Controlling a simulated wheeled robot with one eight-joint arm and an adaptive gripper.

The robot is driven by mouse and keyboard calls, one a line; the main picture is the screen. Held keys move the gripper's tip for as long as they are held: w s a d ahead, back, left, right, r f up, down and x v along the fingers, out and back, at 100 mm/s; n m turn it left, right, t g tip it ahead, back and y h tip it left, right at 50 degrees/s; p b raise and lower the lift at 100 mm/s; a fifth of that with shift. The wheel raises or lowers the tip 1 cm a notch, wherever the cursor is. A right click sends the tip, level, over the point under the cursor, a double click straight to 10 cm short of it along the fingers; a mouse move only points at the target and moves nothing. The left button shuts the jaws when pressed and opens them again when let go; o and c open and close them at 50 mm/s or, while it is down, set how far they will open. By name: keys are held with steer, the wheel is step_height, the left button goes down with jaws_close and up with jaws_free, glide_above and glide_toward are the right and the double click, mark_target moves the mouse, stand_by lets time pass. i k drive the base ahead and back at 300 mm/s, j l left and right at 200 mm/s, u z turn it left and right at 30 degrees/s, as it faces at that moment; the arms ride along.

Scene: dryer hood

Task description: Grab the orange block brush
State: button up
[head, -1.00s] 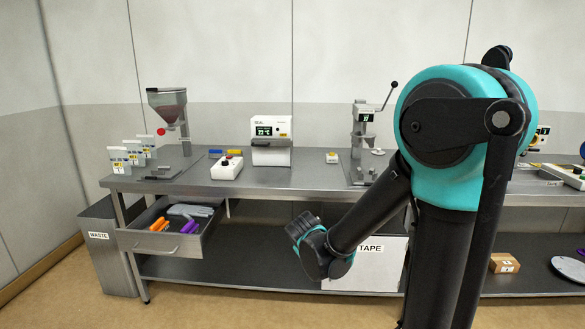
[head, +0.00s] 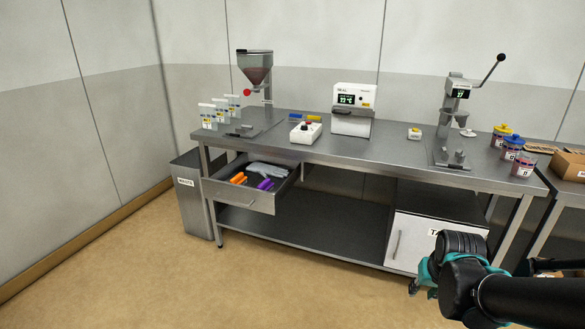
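Orange items (head: 238,178) lie in the open drawer (head: 238,196) under the left end of the bench, beside purple items (head: 265,184) and a grey cloth-like thing (head: 268,169). They are too small to tell whether one is the orange block brush. A yellow-orange bar (head: 314,117) and a blue bar (head: 296,117) lie on the bench top behind a white control box. My gripper (head: 417,286) is at the lower right, in front of the cabinet and far from the drawer. Its fingers are mostly hidden behind my wrist, so its opening and contents do not show.
The steel bench (head: 370,152) carries a hopper (head: 256,72), a white display unit (head: 352,112), a lever press (head: 455,115) and several jars. A waste bin (head: 193,195) stands left of the drawer. The floor in front of the drawer is clear.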

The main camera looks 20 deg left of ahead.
mark_target(239, 179)
steer(key=u, duration=1.25)
